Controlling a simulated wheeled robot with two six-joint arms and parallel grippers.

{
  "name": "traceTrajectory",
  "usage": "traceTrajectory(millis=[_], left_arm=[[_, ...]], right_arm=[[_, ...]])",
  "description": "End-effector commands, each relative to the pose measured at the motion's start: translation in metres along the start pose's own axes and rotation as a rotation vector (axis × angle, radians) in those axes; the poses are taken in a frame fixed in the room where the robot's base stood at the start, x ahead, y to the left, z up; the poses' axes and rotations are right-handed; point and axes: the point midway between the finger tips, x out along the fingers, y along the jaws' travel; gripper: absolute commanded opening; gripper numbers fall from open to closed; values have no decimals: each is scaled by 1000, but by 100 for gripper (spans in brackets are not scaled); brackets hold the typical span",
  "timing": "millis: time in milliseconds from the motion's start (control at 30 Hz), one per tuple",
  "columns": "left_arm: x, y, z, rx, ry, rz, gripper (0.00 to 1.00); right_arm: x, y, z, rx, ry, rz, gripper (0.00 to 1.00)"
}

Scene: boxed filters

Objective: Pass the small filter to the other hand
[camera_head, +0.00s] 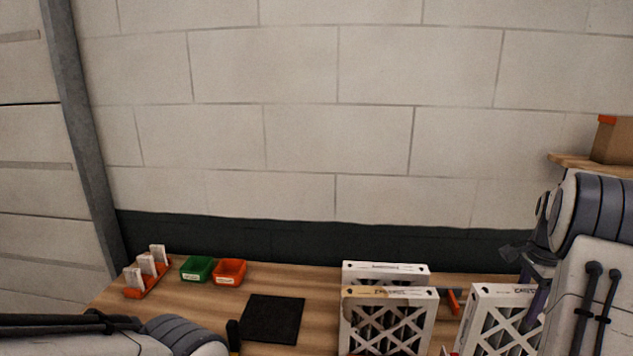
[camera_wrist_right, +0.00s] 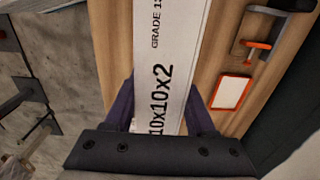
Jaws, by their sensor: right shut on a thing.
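A white-framed filter (camera_head: 484,305) with a lattice face stands upright at the right of the camera_head view. My right gripper (camera_head: 534,303) is at its right side, partly hidden by my own arm. In the right wrist view, the purple fingers of the gripper (camera_wrist_right: 160,112) are shut on the filter (camera_wrist_right: 172,60), one on each side of its white edge, printed "10x10x2". Two more white filters (camera_head: 388,293) stand one behind the other to the left of it.
A black mat (camera_head: 272,318) lies on the wooden table (camera_head: 318,300). Green (camera_head: 197,269) and orange (camera_head: 230,272) bins stand behind it, with an orange rack (camera_head: 148,283) of white boxes at far left. An orange-handled clamp (camera_head: 453,301) is behind the held filter.

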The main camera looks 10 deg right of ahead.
Motion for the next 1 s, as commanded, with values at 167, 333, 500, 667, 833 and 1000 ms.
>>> traceTrajectory(millis=[167,333,500,667,833,1000], left_arm=[[-14,1,-1,2,0,0,0],[-25,2,-1,3,0,0,0],[-36,3,-2,4,0,0,0],[-47,3,-2,4,0,0,0],[-52,4,-3,3,0,0,0],[-52,4,-3,2,0,0,0]], right_arm=[[-3,0,-19,2,1,-1,0],[-4,0,-36,2,1,-1,0],[-3,0,-53,2,0,-1,0],[-4,0,-69,1,1,-1,0],[-2,0,-80,1,1,-1,0],[0,0,-81,0,1,-1,0]])
